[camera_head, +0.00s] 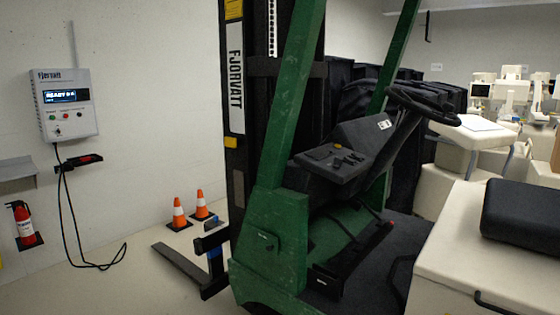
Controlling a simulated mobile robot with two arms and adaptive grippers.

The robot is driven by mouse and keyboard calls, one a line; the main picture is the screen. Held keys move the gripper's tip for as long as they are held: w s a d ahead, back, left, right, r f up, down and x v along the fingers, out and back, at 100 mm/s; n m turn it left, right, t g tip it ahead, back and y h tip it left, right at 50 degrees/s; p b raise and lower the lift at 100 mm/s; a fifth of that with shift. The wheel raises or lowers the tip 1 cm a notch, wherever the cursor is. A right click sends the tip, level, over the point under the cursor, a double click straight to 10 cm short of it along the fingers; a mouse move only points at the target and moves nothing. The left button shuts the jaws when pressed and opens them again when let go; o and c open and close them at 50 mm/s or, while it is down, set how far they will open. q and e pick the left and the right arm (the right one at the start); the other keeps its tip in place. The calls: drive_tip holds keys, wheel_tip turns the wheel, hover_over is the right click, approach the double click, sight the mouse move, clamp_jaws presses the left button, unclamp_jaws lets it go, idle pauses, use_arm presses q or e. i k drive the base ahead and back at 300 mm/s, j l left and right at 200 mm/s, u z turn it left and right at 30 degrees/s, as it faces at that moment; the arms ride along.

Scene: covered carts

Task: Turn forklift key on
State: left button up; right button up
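A green forklift (268,245) stands in the middle of the view, with its dark mast rising at the back. Its black control panel (333,162) slopes below the steering wheel (423,104). The panel carries a small yellow part (324,152) and several small dark knobs or levers. I cannot tell which of these is the key, or how it is turned. Neither of my grippers shows in the head view.
A wall charger box (66,104) with a lit display and hanging cable is at left. A beige body with a black seat (524,214) fills the right foreground. Covered dark carts stand behind.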

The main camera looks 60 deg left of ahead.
sight(337, 162)
drive_tip(key=u, duration=1.4)
